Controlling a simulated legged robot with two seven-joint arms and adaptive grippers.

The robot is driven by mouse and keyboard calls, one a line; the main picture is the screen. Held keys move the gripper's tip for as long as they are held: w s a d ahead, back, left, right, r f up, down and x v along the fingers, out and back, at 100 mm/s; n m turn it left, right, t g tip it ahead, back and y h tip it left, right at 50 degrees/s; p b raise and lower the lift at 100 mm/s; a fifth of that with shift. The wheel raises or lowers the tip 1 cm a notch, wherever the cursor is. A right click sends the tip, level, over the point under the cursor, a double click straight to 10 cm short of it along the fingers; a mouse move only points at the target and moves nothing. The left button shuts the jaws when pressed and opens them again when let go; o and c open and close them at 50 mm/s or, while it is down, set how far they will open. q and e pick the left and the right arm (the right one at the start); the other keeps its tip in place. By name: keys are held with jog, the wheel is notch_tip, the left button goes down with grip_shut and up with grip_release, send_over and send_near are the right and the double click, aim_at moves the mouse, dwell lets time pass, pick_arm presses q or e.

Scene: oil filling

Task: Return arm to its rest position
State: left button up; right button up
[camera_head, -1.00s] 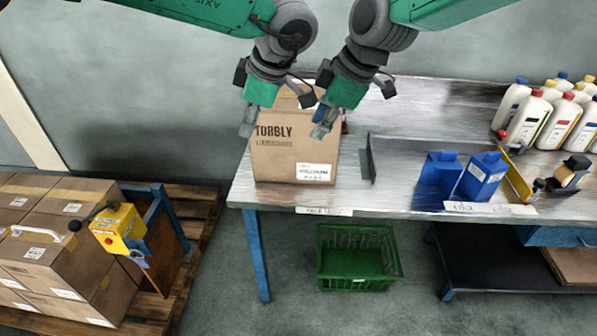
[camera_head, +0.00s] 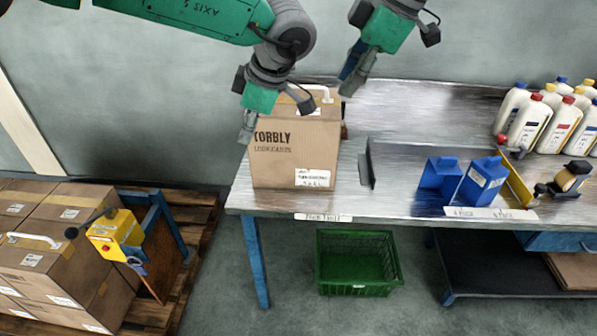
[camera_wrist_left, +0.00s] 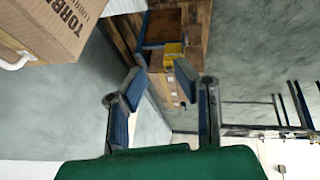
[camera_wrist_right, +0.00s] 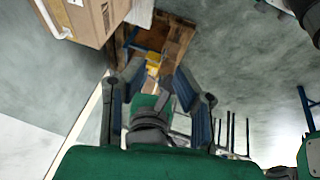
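My left gripper (camera_head: 248,128) hangs beside the upper left edge of the cardboard box (camera_head: 285,165) on the table. In the left wrist view its fingers (camera_wrist_left: 150,85) are spread with nothing between them, and the box (camera_wrist_left: 45,25) shows at the upper left. My right gripper (camera_head: 350,82) is raised above and to the right of the box, clear of it. In the right wrist view its fingers (camera_wrist_right: 155,85) are apart and empty; part of my left arm shows beyond them. The box (camera_wrist_right: 90,15) is at the upper left there.
The metal table (camera_head: 400,205) carries two blue cartons (camera_head: 482,181), a metal divider (camera_head: 367,165) and several white bottles (camera_head: 529,124). A green basket (camera_head: 357,284) is on the floor below.

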jog(key=shift+s, duration=0.1)
